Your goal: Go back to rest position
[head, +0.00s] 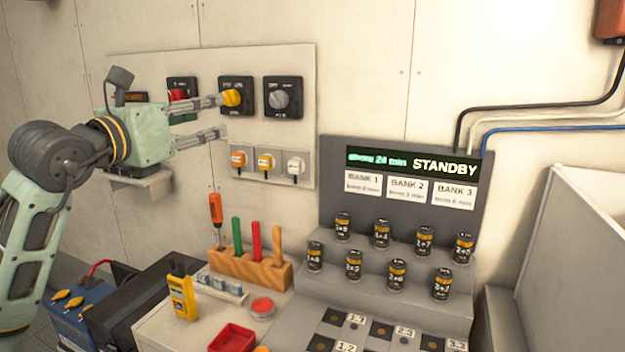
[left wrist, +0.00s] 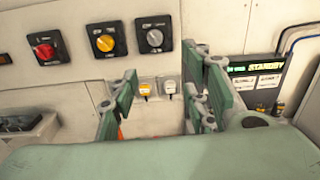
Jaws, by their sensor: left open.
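My left gripper (head: 222,117) is open and empty in front of the wall panel in the head view. In that view its upper finger overlaps the yellow rotary switch; I cannot tell from this whether they touch. In the left wrist view the two green fingers (left wrist: 165,105) stand apart, with the yellow switch (left wrist: 105,42) and grey switch (left wrist: 154,37) beyond them and apart from them. The red switch (head: 180,95) is partly covered by the gripper in the head view. My right gripper is in neither view.
Below the panel are several plugs (head: 265,162). A wooden rack (head: 250,268) with upright tools, a yellow meter (head: 181,295) and a red tray (head: 232,338) stand on the bench. A stepped grey stand (head: 330,262) with several black cylinders and a STANDBY display (head: 412,162) is at the right.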

